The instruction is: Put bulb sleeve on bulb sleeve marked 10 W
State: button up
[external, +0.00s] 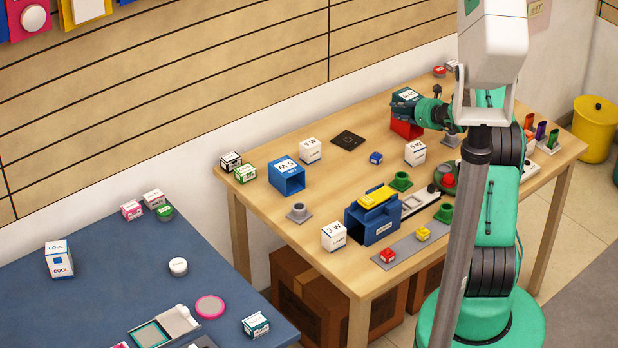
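The label is too small to read surely. My gripper (410,106) is at the dark blue sleeve, its dark fingers close against it; whether they grip it is unclear. Another blue sleeve (287,178), open at the front with a label on top, lies at the left of the table. White cubes marked in watts stand around: one at the back (311,150), one at the middle right (415,152), one at the front (335,237).
A blue table (120,262) with small boxes stands at the left. The wooden table's back middle is fairly clear.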

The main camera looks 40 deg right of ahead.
jog(key=shift+r, duration=0.15)
jog(key=p+v, duration=0.2)
jog(key=v, duration=1)
dwell(0.6)
